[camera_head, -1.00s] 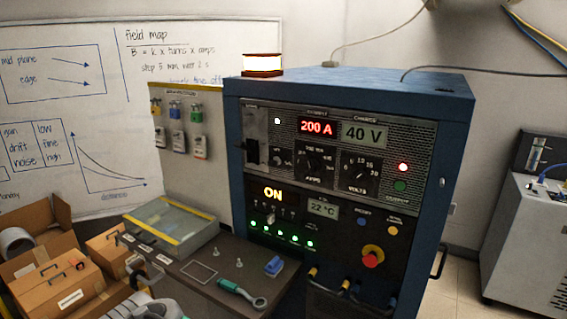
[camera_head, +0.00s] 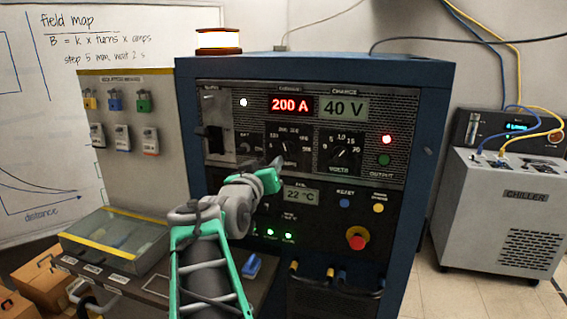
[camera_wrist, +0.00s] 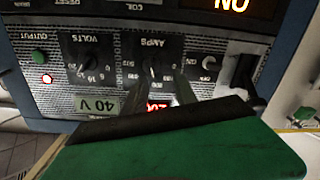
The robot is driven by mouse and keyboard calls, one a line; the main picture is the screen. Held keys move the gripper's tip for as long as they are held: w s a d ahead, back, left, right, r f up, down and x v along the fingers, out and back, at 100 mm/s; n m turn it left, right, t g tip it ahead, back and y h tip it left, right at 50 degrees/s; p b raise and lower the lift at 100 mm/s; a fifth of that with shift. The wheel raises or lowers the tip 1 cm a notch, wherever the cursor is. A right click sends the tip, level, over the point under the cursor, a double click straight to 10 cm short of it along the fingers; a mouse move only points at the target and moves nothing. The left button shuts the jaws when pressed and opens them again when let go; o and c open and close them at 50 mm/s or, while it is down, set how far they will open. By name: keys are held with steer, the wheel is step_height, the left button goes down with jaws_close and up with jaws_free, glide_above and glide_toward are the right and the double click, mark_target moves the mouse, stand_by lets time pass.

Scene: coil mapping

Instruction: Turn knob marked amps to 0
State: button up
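The black AMPS knob (camera_head: 287,148) is on the upper panel of the blue power cabinet, under a red display (camera_head: 292,105) reading 200 A. My green gripper (camera_head: 276,166) is in front of the panel at the knob's lower edge and partly covers its AMPS label. In the wrist view, which shows the panel upside down, the AMPS knob (camera_wrist: 153,68) is between and just beyond the two grey fingertips of my gripper (camera_wrist: 162,80). The fingers are apart with nothing between them. I cannot tell whether they touch the knob.
The VOLTS knob (camera_head: 344,156) is close on the right, under a 40 V display (camera_head: 344,107). A red emergency button (camera_head: 357,238) protrudes lower right. A shelf with a clear-lidded box (camera_head: 115,240) is at lower left. A chiller (camera_head: 510,210) stands at the right.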

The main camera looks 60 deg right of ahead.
mark_target(286, 149)
steer(key=shift+g+h, duration=0.3)
steer(key=d, duration=0.2)
steer(key=d+p, duration=0.1)
steer(key=d, duration=0.2)
steer(key=d+r+p, duration=0.1)
steer(key=d, duration=0.2)
steer(key=shift+d, duration=0.25)
steer(key=shift+c, duration=0.3)
jaws_close()
